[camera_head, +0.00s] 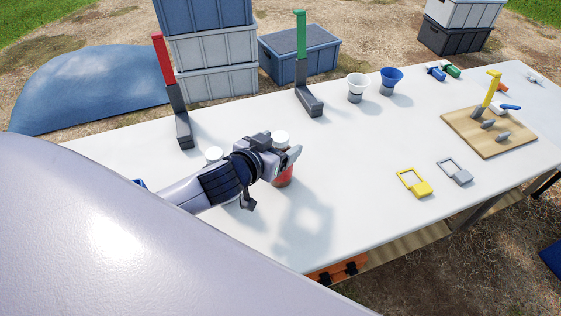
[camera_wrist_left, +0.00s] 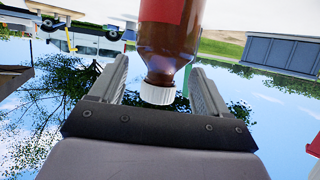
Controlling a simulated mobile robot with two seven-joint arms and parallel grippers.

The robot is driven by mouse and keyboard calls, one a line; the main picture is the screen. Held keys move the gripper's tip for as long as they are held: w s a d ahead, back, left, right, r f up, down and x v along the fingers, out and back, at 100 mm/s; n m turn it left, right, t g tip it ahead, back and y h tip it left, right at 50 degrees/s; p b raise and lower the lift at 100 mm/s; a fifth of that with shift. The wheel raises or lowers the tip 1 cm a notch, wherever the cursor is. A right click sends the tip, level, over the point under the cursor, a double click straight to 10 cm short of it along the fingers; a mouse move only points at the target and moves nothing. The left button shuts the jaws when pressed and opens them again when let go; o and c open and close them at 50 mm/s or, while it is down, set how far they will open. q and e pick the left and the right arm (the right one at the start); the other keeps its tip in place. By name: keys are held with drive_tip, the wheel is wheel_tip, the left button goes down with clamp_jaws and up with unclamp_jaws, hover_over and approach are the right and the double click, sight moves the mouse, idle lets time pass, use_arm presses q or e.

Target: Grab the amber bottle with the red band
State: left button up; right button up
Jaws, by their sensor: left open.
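The amber bottle with the red band (camera_head: 284,177) stands on the table, partly hidden by my left gripper (camera_head: 288,157). Its white cap (camera_head: 281,136) shows above the gripper. In the left wrist view, which is upside down, the brown bottle (camera_wrist_left: 168,46) has a red band and a ribbed white cap. It lies between the two open fingers of my left gripper (camera_wrist_left: 160,88), with gaps visible beside its neck and cap. My right gripper is not in view.
Another white-capped bottle (camera_head: 214,154) stands left of my gripper, mostly hidden by my arm. Red (camera_head: 162,60) and green (camera_head: 301,35) uprights stand behind. Yellow (camera_head: 415,183) and grey (camera_head: 454,171) padlock-like pieces lie to the right. The middle of the table (camera_head: 350,150) is clear.

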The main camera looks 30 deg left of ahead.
use_arm(q)
drive_tip(key=shift+w+f, duration=0.25)
drive_tip(key=shift+w, duration=0.3)
drive_tip(key=shift+c, duration=0.2)
clamp_jaws()
drive_tip(key=shift+s+f, duration=0.1)
